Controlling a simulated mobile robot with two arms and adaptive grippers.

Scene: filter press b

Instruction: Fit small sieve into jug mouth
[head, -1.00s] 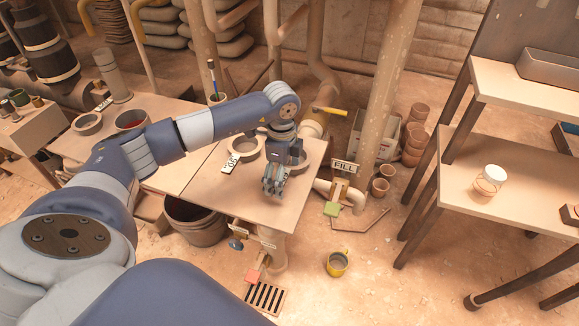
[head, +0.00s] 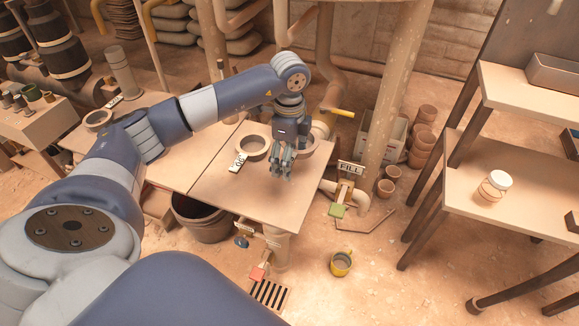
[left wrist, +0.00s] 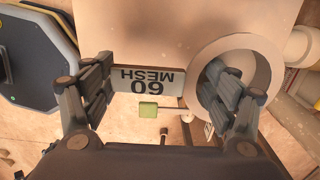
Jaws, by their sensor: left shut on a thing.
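My left gripper (head: 282,170) is over the right part of the table. In the left wrist view its fingers (left wrist: 160,66) stand at both ends of a grey "60 MESH" tag (left wrist: 147,80), one of them over the opening of a pale ring-shaped sieve (left wrist: 266,70). It is shut on this sieve; the ring (head: 307,149) is partly behind the gripper in the head view. I cannot tell its height over the table. A second ring sieve with a "200" tag (head: 237,163) lies just left. A yellow handled cup, possibly the jug (head: 341,264), stands on the floor. My right gripper is out of view.
The table (head: 240,208) is bare at its front. A dark bucket (head: 203,222) stands below it. A "FILL" sign (head: 350,168) and pipes are off its right edge. Shelving (head: 455,190) with a white-lidded jar (head: 495,185) is at right.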

